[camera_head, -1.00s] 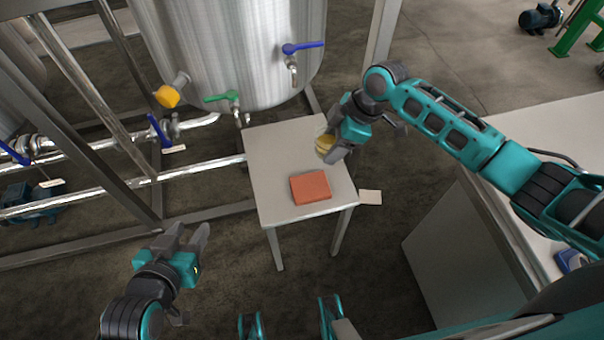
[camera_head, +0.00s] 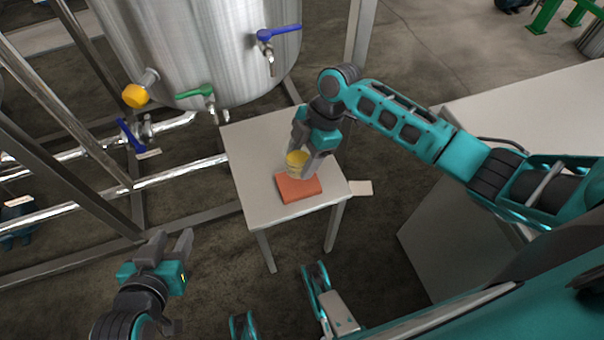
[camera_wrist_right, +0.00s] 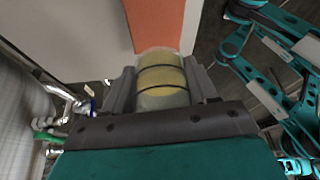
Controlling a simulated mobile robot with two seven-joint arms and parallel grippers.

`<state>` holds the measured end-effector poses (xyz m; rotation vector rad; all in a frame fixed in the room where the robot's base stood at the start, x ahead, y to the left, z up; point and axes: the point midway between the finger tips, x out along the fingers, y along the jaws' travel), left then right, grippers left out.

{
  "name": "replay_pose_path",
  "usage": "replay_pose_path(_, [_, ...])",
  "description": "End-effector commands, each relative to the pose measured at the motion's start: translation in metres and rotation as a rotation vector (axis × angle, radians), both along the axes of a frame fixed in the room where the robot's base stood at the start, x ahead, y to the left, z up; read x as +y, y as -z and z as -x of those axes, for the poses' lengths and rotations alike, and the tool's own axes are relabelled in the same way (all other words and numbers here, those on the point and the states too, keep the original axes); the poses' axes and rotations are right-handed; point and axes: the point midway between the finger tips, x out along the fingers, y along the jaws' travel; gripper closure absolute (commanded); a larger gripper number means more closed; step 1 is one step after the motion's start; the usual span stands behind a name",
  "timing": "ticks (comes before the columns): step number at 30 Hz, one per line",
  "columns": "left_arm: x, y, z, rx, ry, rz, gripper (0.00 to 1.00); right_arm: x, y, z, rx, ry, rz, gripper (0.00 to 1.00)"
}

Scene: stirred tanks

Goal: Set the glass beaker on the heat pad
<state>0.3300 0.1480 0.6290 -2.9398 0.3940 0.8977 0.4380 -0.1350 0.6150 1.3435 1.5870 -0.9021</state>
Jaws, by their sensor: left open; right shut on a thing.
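The glass beaker (camera_head: 296,163) holds a yellow liquid and is clasped in my right gripper (camera_head: 306,165). In the right wrist view the beaker (camera_wrist_right: 161,82) sits between the two fingers of the right gripper (camera_wrist_right: 160,85), with dark bands across it. The heat pad is an orange-red slab (camera_head: 300,190) on the small table (camera_head: 252,160). The beaker is at the pad's far edge in the head view; I cannot tell whether it touches the pad. The pad (camera_wrist_right: 155,22) lies just beyond the beaker in the wrist view. My left gripper (camera_head: 168,245) is open and empty, left of the table.
A steel tank (camera_head: 200,45) with blue- and green-handled valves stands behind the table. Pipes and frame bars (camera_head: 120,185) run at the left. A pale counter (camera_head: 530,110) stands at the right. The table's left and near parts are bare.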

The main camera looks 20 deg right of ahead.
Motion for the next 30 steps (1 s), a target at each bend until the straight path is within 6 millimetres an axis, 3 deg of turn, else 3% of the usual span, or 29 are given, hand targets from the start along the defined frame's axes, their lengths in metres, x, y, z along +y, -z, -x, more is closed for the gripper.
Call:
replay_pose_path(8, [0.0,0.01,0.001,0.002,0.0,0.0,0.57,0.001,0.024,0.0,0.0,0.0,-0.002,0.81])
replay_pose_path(15, [-0.001,0.022,0.001,0.009,0.003,0.001,0.57,0.001,0.058,0.0,0.0,0.001,-0.001,0.81])
replay_pose_path(26, [-0.002,0.018,-0.001,0.004,0.006,0.003,0.57,0.0,0.061,-0.001,-0.001,0.002,-0.001,0.81])
replay_pose_path(27, [-0.003,0.017,-0.001,0.003,0.006,0.003,0.57,0.0,0.061,0.0,0.0,0.001,-0.001,0.41])
replay_pose_path(30, [-0.003,0.015,-0.003,0.0,0.006,0.003,0.57,0.0,0.06,0.0,-0.001,0.0,-0.001,0.31])
